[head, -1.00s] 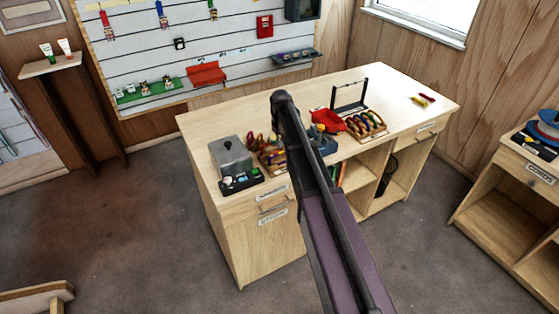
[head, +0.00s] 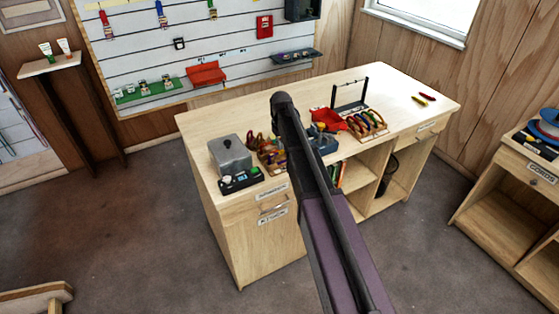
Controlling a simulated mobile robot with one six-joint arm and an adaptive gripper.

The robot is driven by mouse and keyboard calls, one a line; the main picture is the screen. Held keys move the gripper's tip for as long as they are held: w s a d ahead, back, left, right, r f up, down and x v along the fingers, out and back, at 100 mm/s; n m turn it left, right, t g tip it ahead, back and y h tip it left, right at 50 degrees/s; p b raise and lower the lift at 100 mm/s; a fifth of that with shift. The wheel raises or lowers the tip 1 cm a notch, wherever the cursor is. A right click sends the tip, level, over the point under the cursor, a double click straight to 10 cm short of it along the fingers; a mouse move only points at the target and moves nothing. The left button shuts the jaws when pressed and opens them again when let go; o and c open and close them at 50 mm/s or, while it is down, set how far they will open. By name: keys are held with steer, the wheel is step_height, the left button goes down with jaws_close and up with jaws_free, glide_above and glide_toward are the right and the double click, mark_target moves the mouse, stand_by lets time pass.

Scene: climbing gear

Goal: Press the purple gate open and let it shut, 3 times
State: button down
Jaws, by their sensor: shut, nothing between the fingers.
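Several coloured carabiners (head: 366,121) stand in a wooden rack on the workbench, right of my arm. More carabiners (head: 267,151) stand in a second wooden rack left of my arm, which partly covers them. They are too small in the head view for me to tell which one has the purple gate, or whether any gate is pressed. My arm crosses the middle of the view and reaches over the bench. My gripper does not show; the arm hides that part of the bench.
The workbench (head: 411,85) carries a grey metal box (head: 230,154), a black tray (head: 240,180), a red item (head: 327,119), a blue item (head: 326,142) and a black frame (head: 350,98).

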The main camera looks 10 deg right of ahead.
mark_target(281, 151)
steer(key=shift+f+b, duration=1.1)
steer(key=shift+f, duration=0.1)
steer(key=shift+r, duration=0.2)
step_height(281, 151, up, 7)
steer(key=p, duration=0.7)
steer(key=shift+f, duration=0.1)
stand_by(0.6)
steer(key=shift+r+p, duration=1.65)
steer(key=shift+p, duration=0.1)
steer(key=shift+f, duration=0.15)
steer(key=shift+f+b, duration=3.2)
steer(key=shift+b, duration=0.15)
steer(key=shift+f+b, duration=0.95)
steer(key=shift+f, duration=0.05)
